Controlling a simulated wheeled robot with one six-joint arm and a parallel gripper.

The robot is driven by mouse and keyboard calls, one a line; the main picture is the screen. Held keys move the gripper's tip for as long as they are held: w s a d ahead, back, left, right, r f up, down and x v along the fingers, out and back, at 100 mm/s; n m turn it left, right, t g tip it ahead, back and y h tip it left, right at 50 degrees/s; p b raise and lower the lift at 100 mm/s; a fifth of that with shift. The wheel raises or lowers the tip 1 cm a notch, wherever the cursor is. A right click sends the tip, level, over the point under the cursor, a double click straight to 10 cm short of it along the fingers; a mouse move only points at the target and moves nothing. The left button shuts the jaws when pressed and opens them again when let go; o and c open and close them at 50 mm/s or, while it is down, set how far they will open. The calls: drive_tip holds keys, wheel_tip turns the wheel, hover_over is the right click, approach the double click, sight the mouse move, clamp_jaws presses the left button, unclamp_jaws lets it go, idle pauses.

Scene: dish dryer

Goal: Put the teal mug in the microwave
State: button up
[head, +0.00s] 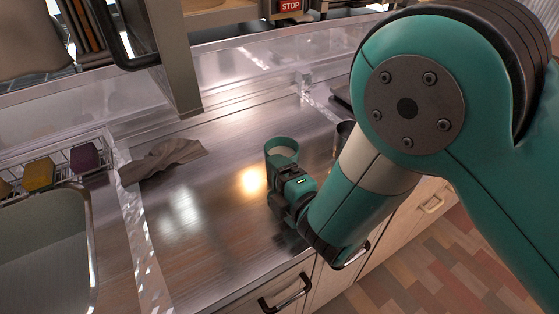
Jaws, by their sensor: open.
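The teal mug (282,147) stands on the metal counter near the middle of the head view, its round rim facing up. My gripper (279,168) is open, low at the near side of the mug. Its fingertips are mostly hidden, so I cannot tell whether they touch the mug or lie around it. What appears to be the microwave (289,6) shows only its lower front at the top edge, with a red STOP label; the rest is cut off.
A crumpled grey-brown cloth (163,160) lies on the counter left of the mug. A wire rack with sponges (38,174) and a grey basin (40,240) are at the left. A dark cup (345,130) is partly hidden behind my arm. The counter's middle is clear.

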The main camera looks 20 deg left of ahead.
drive_tip(key=shift+s+a, duration=0.1)
drive_tip(key=shift+a, duration=0.05)
drive_tip(key=c, duration=0.9)
drive_tip(key=shift+c, duration=1.2)
drive_tip(key=shift+r, duration=0.2)
